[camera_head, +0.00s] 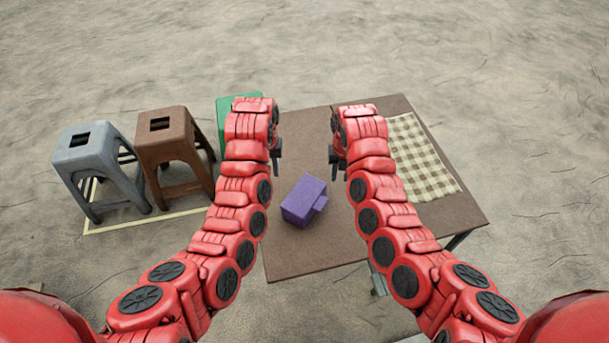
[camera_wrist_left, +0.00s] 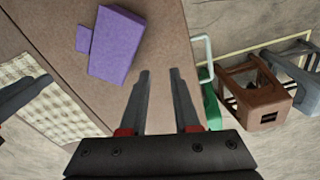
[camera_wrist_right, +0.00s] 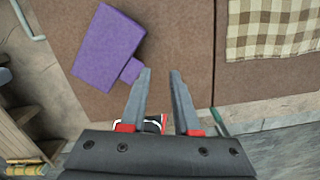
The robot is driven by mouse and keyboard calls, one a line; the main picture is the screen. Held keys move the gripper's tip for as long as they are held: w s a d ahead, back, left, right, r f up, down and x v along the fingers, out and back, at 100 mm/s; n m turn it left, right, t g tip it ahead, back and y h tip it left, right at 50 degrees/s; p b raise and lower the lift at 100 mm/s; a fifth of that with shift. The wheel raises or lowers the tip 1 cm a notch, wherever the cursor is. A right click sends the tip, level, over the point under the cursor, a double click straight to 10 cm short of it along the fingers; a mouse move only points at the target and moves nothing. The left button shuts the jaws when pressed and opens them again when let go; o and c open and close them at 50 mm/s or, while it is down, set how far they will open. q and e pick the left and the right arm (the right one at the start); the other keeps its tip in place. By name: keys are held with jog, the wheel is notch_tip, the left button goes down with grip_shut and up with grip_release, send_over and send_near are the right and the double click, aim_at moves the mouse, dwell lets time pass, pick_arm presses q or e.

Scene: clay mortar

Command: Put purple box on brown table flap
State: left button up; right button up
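The purple box (camera_head: 303,203), with a smaller purple block on one side, rests on the left panel of the brown table (camera_head: 300,255). The box also shows in the left wrist view (camera_wrist_left: 117,45) and the right wrist view (camera_wrist_right: 108,47). A seam divides the tabletop into two panels; I cannot tell which is the flap. My left gripper (camera_head: 277,160) is open and empty, above the table's left side, beyond the box. My right gripper (camera_head: 337,162) is open and empty near the seam, beyond and right of the box. Both are apart from the box.
A checked cloth (camera_head: 420,160) lies on the right panel. Grey (camera_head: 100,165), brown (camera_head: 173,150) and green (camera_head: 228,105) stools stand left of the table, by a pale yellow floor outline (camera_head: 150,222). The near left panel is clear around the box.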

notch_tip(320, 180, up, 3)
jog(key=shift+s+f, duration=0.1)
jog(key=shift+f, duration=0.05)
dwell(0.4)
